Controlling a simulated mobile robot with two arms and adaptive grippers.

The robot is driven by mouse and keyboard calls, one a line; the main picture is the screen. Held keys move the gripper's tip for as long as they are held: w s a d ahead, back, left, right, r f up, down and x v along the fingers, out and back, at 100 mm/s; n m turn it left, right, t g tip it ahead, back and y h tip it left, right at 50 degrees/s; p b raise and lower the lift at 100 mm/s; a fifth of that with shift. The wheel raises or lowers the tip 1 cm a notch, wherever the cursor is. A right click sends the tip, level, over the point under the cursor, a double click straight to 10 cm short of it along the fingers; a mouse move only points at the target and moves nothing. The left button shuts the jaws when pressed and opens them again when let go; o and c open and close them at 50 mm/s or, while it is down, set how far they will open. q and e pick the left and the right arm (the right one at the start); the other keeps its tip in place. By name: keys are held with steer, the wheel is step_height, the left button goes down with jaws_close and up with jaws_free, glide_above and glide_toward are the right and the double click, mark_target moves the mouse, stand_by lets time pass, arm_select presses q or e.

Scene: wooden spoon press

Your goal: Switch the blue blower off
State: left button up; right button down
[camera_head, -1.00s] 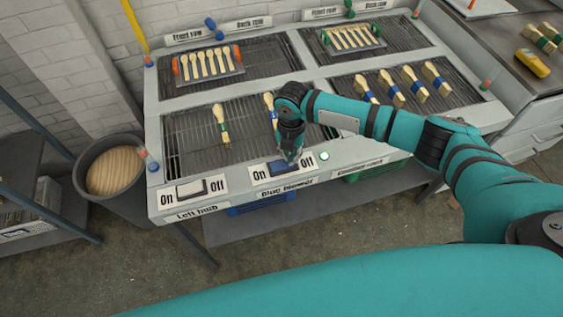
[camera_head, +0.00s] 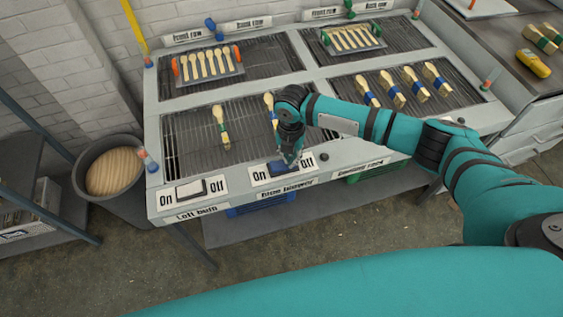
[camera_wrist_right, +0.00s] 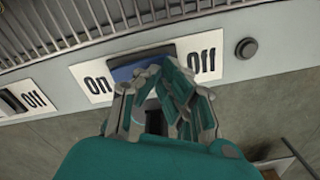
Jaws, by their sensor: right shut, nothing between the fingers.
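The blue blower's rocker switch (camera_head: 277,167) sits on a white plate marked On at left and Off at right, on the table's front edge. My right gripper (camera_head: 291,161) is shut and empty, with its fingertips at the Off half of the rocker. In the right wrist view the shut fingers (camera_wrist_right: 165,75) cover the lower and right part of the blue rocker (camera_wrist_right: 128,70), so its tilt is partly hidden. The round lamp (camera_head: 324,157) right of the switch is dark; it is also dark in the wrist view (camera_wrist_right: 246,48). My left gripper is not in view.
Wooden spoons (camera_head: 221,127) with coloured bands lie on the grilles behind. A dark bin (camera_head: 105,152) stands left of the table.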

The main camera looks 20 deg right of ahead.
steer(key=shift+r+p, duration=3.2)
steer(key=shift+r, duration=0.3)
steer(key=shift+f, duration=0.1)
